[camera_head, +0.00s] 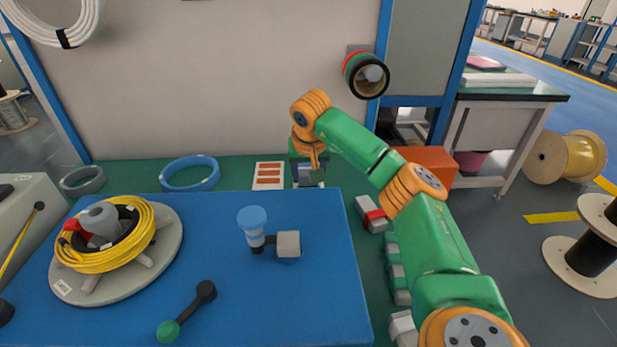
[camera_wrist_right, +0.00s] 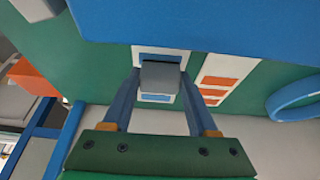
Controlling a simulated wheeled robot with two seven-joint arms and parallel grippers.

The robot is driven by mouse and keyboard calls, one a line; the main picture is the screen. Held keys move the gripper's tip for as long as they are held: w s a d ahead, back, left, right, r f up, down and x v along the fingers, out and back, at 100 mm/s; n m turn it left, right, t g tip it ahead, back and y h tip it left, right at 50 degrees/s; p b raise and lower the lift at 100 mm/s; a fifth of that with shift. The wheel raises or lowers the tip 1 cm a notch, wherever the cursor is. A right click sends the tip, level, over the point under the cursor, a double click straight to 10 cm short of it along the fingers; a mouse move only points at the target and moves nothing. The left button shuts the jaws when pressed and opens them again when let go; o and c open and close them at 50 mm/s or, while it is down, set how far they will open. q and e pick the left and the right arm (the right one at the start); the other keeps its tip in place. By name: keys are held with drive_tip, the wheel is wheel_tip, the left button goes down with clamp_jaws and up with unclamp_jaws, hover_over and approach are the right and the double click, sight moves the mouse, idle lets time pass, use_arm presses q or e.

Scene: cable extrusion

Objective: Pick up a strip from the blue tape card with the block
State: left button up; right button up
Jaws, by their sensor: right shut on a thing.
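My right gripper (camera_head: 308,170) is at the far end of the blue mat, and its arm reaches in from the right. It is shut on a grey block (camera_wrist_right: 160,75), held between the two blue fingers in the right wrist view. The white card with blue tape strips (camera_wrist_right: 157,51) lies behind the block in that view, with blue showing above and below it. The block covers the card's middle. I cannot tell whether the block touches the card. In the head view the gripper hides most of this card. My left gripper is out of view.
A white card with orange strips (camera_head: 269,176) lies just left of the gripper. A blue ring (camera_head: 190,173) lies farther left. The blue mat (camera_head: 215,290) carries a yellow cable coil (camera_head: 105,235) and a blue-topped stand (camera_head: 252,220). An orange box (camera_head: 432,163) stands right.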

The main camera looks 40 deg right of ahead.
idle(0.3)
drive_tip(key=shift+s+f, duration=0.1)
drive_tip(key=shift+f, duration=0.6)
idle(0.5)
drive_tip(key=shift+s+f+p, duration=0.1)
drive_tip(key=shift+p, duration=0.3)
idle(1.1)
wheel_tip(320, 180, up, 8)
drive_tip(key=p, duration=0.9)
drive_tip(key=shift+r+p, duration=0.2)
drive_tip(key=shift+p, duration=0.2)
drive_tip(key=shift+f, duration=0.15)
